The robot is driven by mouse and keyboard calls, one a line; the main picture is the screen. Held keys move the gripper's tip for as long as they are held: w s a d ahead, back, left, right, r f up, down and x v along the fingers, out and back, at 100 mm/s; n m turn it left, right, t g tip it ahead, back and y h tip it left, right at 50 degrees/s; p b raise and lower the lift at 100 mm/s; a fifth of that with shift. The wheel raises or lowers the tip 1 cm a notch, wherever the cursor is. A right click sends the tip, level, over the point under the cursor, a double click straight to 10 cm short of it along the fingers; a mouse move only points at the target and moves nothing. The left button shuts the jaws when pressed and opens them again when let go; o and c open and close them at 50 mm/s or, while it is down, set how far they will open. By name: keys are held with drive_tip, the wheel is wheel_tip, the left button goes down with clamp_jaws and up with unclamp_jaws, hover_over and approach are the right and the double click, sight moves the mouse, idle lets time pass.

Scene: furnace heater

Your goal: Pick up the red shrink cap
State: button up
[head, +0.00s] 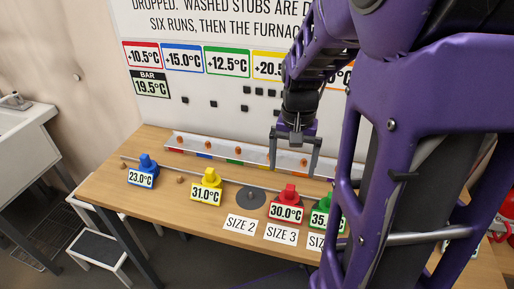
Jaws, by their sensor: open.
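A red piece (288,204), which looks like the red shrink cap, stands on the wooden table (150,205) above a 30.0°C label. A narrow knob rises from its top. My gripper (293,172) hangs above and slightly behind it in the picture, fingers pointing down and spread apart. Nothing shows between the fingers, and they look apart from the red piece. How high the fingertips are above it is hard to tell.
Similar blue (145,165), yellow (208,185) and green (321,207) pieces stand in the same row; the green one is close on the right. A dark disc (251,199) lies left of the red piece. A white rail (215,148) runs behind. My arm hides the table's right part.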

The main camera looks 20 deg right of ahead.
drive_tip(key=b, duration=0.4)
hover_over(289, 199)
drive_tip(key=f, duration=0.8)
drive_tip(key=shift+a+f, duration=0.2)
drive_tip(key=shift+f, duration=0.05)
drive_tip(key=f+b, duration=0.5)
drive_tip(key=shift+w+d+f, duration=0.1)
drive_tip(key=shift+w+d, duration=0.15)
drive_tip(key=shift+d, duration=0.05)
drive_tip(key=shift+c, duration=0.2)
